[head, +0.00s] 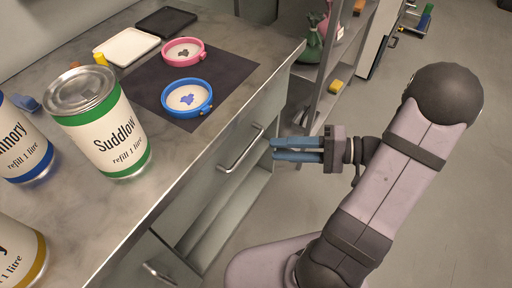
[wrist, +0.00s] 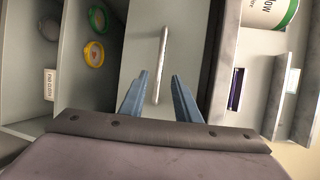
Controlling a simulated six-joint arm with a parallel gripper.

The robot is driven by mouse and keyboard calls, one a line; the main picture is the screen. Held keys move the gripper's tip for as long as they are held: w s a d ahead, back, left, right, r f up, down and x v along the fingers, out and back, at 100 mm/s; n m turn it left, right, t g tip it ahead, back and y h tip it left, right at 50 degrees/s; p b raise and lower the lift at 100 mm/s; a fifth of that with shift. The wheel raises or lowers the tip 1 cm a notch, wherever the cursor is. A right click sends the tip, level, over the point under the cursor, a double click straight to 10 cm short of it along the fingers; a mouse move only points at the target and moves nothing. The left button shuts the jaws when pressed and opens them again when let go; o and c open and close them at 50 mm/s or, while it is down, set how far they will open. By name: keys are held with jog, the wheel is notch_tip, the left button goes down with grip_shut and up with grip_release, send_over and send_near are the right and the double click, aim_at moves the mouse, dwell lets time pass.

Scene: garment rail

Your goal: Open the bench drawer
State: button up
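The bench drawer front (head: 252,112) is a pale grey panel below the bench top, with a metal bar handle (head: 240,150). It looks shut. In the wrist view the handle (wrist: 161,60) runs up and down across the pale drawer front (wrist: 187,45). My gripper (head: 274,148) has two blue fingers, open and empty, just right of the handle in the head view. In the wrist view the handle's lower part shows between the fingers (wrist: 160,75). No contact is visible, and I cannot tell the exact depth gap.
A second handle (head: 158,272) is lower left. The bench top (head: 165,160) holds a Suddlow tin (head: 105,130), other tins, and pink (head: 183,51) and blue (head: 187,98) rimmed dishes on a dark mat (head: 235,68). Open shelves (head: 325,90) stand behind my gripper. Floor (head: 460,210) at right is clear.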

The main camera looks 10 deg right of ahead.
jog(key=x, duration=0.7)
jog(key=shift+a, duration=0.1)
grip_shut()
